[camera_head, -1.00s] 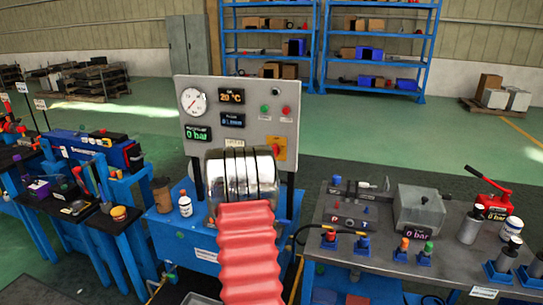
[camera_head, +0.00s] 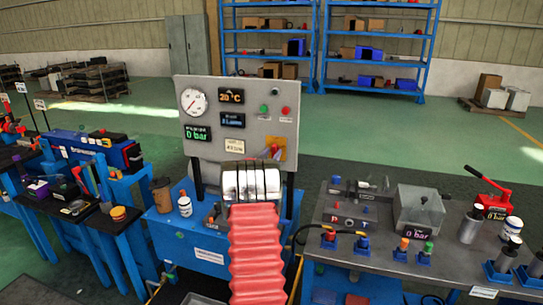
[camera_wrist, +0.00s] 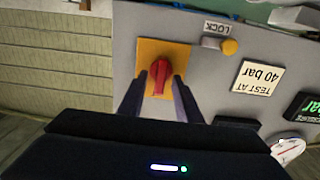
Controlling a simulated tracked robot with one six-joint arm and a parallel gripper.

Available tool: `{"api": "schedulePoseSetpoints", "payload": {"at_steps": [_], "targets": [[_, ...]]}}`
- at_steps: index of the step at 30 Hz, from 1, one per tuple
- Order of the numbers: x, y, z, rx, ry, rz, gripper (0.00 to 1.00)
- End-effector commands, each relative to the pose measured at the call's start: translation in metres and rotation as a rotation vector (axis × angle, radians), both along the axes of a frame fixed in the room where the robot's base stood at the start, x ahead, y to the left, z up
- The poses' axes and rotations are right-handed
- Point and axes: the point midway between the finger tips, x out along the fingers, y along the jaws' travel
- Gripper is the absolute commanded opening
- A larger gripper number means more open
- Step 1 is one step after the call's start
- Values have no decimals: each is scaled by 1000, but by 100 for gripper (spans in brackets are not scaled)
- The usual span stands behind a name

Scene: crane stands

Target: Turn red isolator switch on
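The red isolator switch (camera_wrist: 160,78) is a rotary knob on a yellow-orange plate (camera_wrist: 178,54) fixed to the grey control panel (camera_wrist: 124,50). In the wrist view, which shows the panel upside down, its grip bar runs nearly upright. My gripper (camera_wrist: 158,86) is open, with one dark finger on each side of the knob's lower part. I cannot tell whether either finger touches it. My gripper is mostly hidden there.
The panel holds a round gauge (camera_head: 194,102), displays, and green (camera_head: 264,108) and red (camera_head: 286,111) buttons. A LOCK label and yellow knob (camera_wrist: 229,47) sit near the switch. A grey bench (camera_head: 380,230) with pump parts stands at right.

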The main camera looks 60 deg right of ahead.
Motion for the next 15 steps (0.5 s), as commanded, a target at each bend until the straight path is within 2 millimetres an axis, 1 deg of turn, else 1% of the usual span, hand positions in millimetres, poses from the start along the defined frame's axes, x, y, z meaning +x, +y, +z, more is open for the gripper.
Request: {"api": "schedulePoseSetpoints", "payload": {"at_steps": [4, 15], "targets": [[0, 0, 0, 0, 0, 0, 31], [1, 1, 0, 0, 0, 1, 5]]}}
